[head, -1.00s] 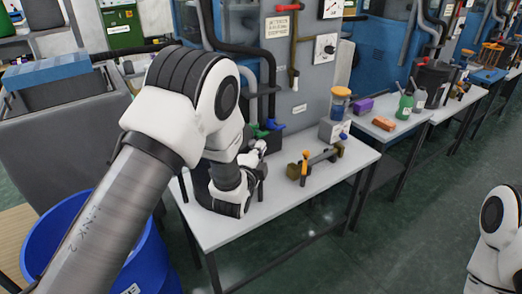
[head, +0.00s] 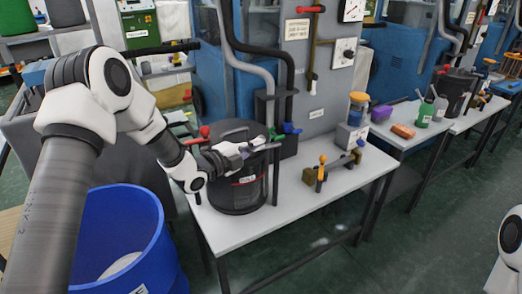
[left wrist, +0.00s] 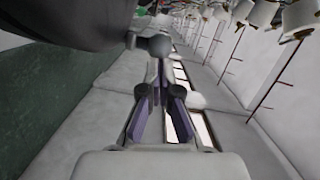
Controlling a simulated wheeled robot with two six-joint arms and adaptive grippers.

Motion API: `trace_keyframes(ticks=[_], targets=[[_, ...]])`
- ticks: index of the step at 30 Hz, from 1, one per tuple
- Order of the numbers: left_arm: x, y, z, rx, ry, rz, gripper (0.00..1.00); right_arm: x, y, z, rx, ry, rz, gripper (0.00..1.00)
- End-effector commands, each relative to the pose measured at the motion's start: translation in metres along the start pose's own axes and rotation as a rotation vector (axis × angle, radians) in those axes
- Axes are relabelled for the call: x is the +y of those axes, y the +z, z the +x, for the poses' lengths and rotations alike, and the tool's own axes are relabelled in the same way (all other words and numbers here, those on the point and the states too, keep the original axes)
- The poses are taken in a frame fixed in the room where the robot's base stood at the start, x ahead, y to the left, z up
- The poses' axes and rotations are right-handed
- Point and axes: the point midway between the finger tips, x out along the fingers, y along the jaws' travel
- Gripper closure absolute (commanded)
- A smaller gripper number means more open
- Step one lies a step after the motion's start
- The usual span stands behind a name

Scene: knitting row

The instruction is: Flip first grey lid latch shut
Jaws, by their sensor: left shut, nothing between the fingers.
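A dark drum (head: 238,195) with a lid stands upright on the light table, with a red part at the left of its lid and a blue one at the right. My left gripper (head: 252,145) is shut and empty at the lid's right upper side. A small grey piece (head: 260,141) shows by its fingertips; I cannot tell whether it is the latch or whether they touch. In the left wrist view the fingers (left wrist: 158,85) come together below a grey rounded knob (left wrist: 157,45). The dark rounded body at top left looks like the drum. My right gripper is out of view.
A blue bin (head: 120,235) stands on the floor at left. On the table (head: 270,215), right of the drum, is an orange-topped fixture (head: 321,172). A grey box (head: 350,137) with a jar stands behind it. Pipes and a grey panel rise at the back.

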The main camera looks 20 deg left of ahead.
Motion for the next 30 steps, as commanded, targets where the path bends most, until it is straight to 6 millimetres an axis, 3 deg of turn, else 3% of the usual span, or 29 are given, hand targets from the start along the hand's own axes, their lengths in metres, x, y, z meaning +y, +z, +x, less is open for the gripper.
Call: trace_keyframes(ticks=[15, 30], targets=[[-0.005, 0.038, 0.010, -0.001, -0.001, 0.001, 1.00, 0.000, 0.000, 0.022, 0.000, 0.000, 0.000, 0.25], [-0.011, 0.057, 0.024, -0.001, 0.000, 0.000, 1.00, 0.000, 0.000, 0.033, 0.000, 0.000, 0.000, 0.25]])
